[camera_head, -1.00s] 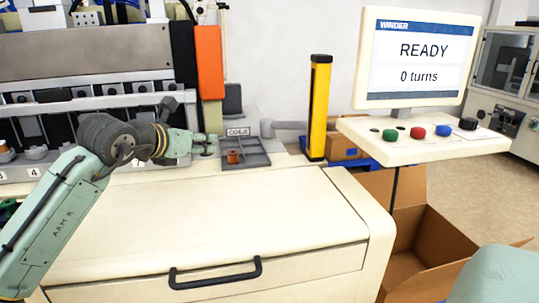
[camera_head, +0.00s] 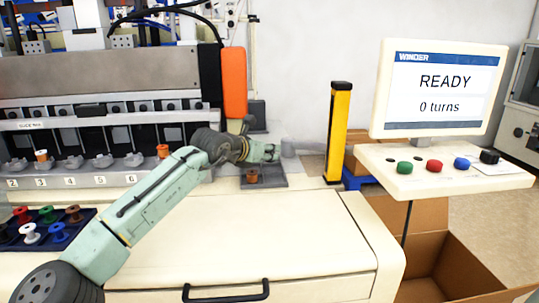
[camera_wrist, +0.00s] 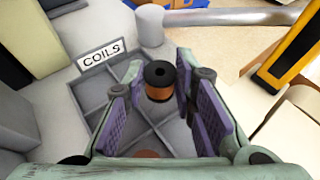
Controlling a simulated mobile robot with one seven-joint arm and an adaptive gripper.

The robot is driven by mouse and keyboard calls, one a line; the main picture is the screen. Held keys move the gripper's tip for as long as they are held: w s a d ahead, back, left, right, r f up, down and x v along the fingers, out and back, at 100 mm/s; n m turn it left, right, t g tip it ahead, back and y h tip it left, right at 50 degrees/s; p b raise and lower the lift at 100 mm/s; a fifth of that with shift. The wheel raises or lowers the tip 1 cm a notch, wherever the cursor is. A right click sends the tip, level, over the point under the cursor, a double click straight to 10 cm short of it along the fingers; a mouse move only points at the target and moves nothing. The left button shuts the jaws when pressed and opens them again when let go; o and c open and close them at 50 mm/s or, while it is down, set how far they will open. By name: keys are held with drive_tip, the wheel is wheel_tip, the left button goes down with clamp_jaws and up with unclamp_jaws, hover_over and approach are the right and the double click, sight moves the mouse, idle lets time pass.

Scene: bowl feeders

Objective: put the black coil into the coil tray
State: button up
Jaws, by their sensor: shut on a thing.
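My gripper (camera_head: 272,152) is over the grey coil tray (camera_head: 277,181), at its back. In the wrist view the gripper (camera_wrist: 160,82) has its purple-padded fingers closed on the black coil (camera_wrist: 160,74), a black spool with copper winding, its top facing the camera. The divided tray (camera_wrist: 92,98) shows below, beside a COILS label. Whether the held coil touches the tray floor I cannot tell. A brown coil (camera_head: 251,176) stands in a front compartment; it shows partly at the bottom of the wrist view (camera_wrist: 146,154). The black coil is not discernible in the head view.
A yellow post (camera_head: 339,130) stands right of the tray, with the button panel (camera_head: 430,172) and READY screen (camera_head: 440,90) beyond. A dark tray (camera_head: 90,217) holds several coloured spools.

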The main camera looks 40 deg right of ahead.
drive_tip(key=shift+w+d+f, duration=0.15)
drive_tip(key=shift+w+d, duration=0.15)
drive_tip(key=shift+d, duration=0.35)
drive_tip(key=shift+f+p, duration=0.4)
drive_tip(key=shift+f, duration=1.25)
drive_tip(key=shift+f, duration=0.1)
drive_tip(key=shift+f, duration=0.1)
drive_tip(key=o, duration=0.7)
drive_tip(key=shift+c, duration=0.2)
